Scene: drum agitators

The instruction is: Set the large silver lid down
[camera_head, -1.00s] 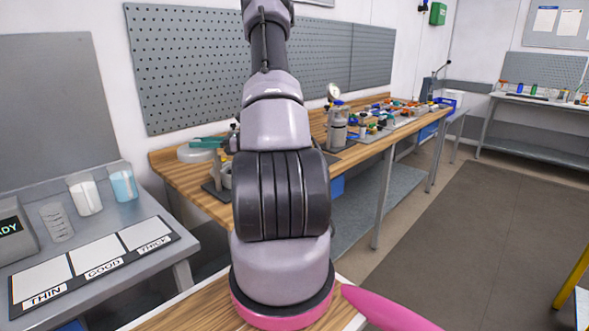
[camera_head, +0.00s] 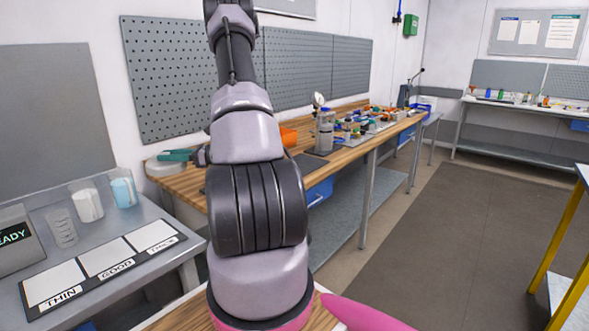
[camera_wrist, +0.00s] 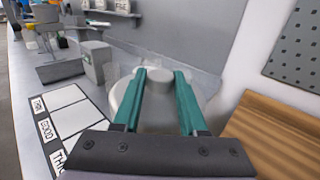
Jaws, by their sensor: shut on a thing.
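The large silver lid (camera_wrist: 158,117) is a pale grey disc with a round raised knob, seen in the wrist view between and under my teal fingers. My gripper (camera_wrist: 160,74) is shut on the lid, with a fingertip at each side of its knob. In the head view, the lid (camera_head: 164,169) shows at the left end of the wooden bench, with my gripper (camera_head: 174,156) above it. My arm hides part of the bench. I cannot tell whether the lid's underside touches the bench top.
The wooden bench (camera_head: 188,190) carries a metal vessel (camera_head: 325,132) and several small parts farther right. A grey table (camera_head: 165,221) at left holds beakers (camera_head: 123,192) and a THIN/GOOD/THICK card (camera_head: 105,268). A pegboard (camera_head: 170,80) stands behind. The bench's front left strip is bare.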

